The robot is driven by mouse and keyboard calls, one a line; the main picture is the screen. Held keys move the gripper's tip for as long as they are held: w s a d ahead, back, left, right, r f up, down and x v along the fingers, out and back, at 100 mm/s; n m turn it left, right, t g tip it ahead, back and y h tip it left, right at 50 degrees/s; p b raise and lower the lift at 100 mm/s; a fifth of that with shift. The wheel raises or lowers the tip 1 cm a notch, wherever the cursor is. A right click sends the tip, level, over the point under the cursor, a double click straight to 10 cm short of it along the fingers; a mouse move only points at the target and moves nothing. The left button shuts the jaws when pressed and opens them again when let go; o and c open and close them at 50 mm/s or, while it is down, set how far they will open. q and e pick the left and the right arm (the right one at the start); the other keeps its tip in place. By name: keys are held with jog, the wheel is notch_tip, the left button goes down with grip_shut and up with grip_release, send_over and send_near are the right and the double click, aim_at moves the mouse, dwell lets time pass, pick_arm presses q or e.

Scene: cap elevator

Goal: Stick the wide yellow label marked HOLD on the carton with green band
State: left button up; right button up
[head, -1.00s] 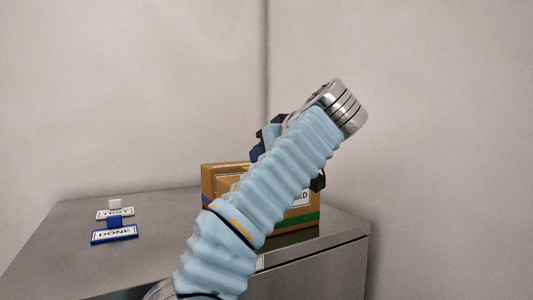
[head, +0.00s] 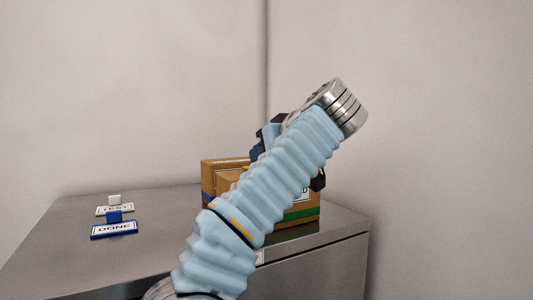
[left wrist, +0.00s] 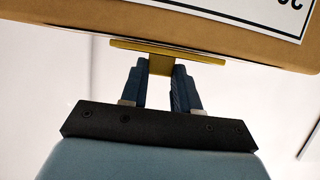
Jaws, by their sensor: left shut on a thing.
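My left gripper (left wrist: 160,80) is shut on the tab of the wide yellow label (left wrist: 190,55), which shows edge-on in the left wrist view. The label lies along a brown carton face (left wrist: 110,12); I cannot tell whether they touch. In the head view the carton with the green band (head: 302,214) stands on the metal cabinet, mostly behind my left arm. The carton's white printed panel (left wrist: 255,8) is cut off at the top of the wrist view. My right gripper is not in view.
A second carton with a blue band (head: 208,180) stands partly hidden beside or behind the green-banded one. A blue DONE label (head: 114,231) and a white TEST label (head: 115,209) lie at the left of the grey cabinet top (head: 60,245). The cabinet's front left is clear.

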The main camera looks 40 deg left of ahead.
pick_arm(q)
jog(key=shift+f, duration=0.15)
jog(key=o, duration=1.1)
jog(key=p+v, duration=0.2)
jog(key=v, duration=1.2)
